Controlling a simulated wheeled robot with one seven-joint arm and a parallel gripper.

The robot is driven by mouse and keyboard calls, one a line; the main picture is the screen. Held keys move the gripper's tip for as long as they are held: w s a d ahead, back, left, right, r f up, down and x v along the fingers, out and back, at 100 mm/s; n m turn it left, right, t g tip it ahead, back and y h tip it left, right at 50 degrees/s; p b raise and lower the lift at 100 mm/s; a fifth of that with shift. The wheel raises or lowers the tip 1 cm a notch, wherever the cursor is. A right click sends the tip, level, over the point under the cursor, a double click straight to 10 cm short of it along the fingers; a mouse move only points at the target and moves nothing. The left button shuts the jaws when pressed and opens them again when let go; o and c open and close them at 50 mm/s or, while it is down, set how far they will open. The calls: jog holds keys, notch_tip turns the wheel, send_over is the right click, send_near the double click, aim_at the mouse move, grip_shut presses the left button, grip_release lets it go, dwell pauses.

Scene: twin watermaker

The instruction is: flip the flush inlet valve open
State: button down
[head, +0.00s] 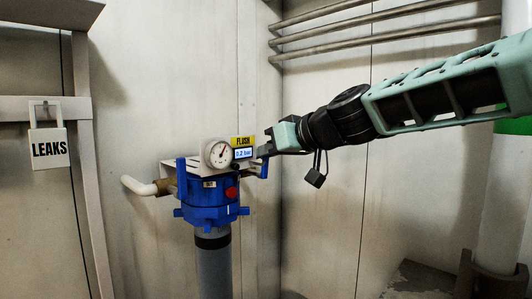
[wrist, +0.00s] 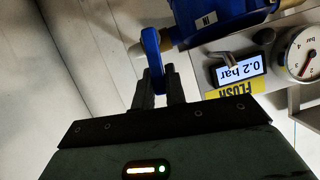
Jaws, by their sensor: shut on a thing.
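The blue flush filter body (head: 208,200) stands on a grey pipe below a yellow FLUSH label (head: 243,141). A blue valve lever (head: 264,168) is at its right side, and it also shows in the wrist view (wrist: 150,48). My gripper (head: 266,150) reaches in from the right and is shut on this lever. In the wrist view its two dark fingers (wrist: 159,88) are at the lever's near end and hide part of it. An IN label (wrist: 209,19) is on the blue body close by. Another blue lever (head: 181,178) stands upright at the left.
A round pressure gauge (head: 219,153) and a display reading 0.2 bar (head: 244,153) sit above the body. A white pipe (head: 140,186) joins at the left. Metal pipes (head: 370,24) run along the upper wall.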

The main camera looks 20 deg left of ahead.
jog(key=shift+w+d+f, duration=0.1)
jog(key=w+d+f+m+g+y+b, duration=0.1)
jog(key=w+f+m+g+y+b, duration=0.2)
jog(key=m+b, duration=0.5)
jog(key=shift+w+d+f+m+g+y, duration=0.35)
jog(key=shift+f+m+g+y, duration=0.5)
jog(key=shift+m, duration=1.35)
jog(key=shift+a+f+y, duration=0.1)
jog(key=shift+y, duration=0.15)
jog(key=c, duration=1.7)
grip_release()
notch_tip(320, 180, up, 10)
jog(key=p, duration=0.3)
